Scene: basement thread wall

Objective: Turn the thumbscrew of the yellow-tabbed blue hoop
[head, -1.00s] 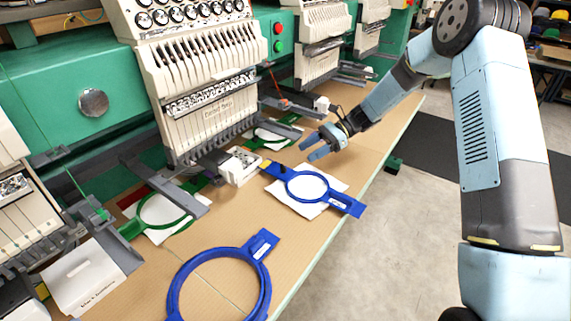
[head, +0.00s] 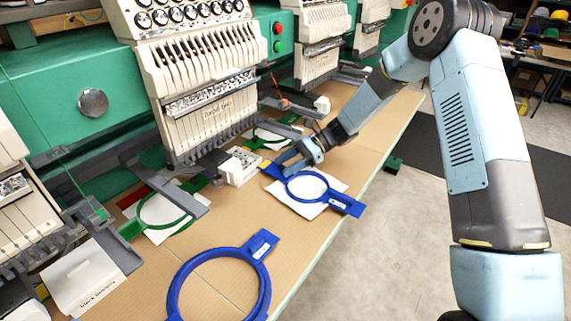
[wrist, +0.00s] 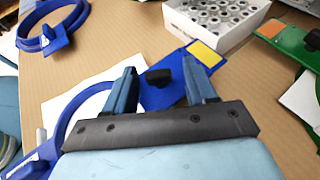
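The yellow-tabbed blue hoop (head: 308,174) lies on the table with white fabric in its ring. In the wrist view its blue tab (wrist: 165,92) carries a yellow patch (wrist: 203,56). The black thumbscrew (wrist: 158,78) stands on the tab, near the ring. My gripper (wrist: 166,78) is open, with one finger on each side of the thumbscrew in the picture. The thumbscrew shows free space on both sides. How far the fingertips are above the tab I cannot tell. In the head view my gripper (head: 293,163) covers much of the tab.
A white box of spools (wrist: 215,20) stands just beyond the tab. A larger blue hoop (head: 172,290) lies nearer on the table. Green hoops (head: 180,222) sit by the embroidery machine (head: 205,100). The table's front edge drops to the floor.

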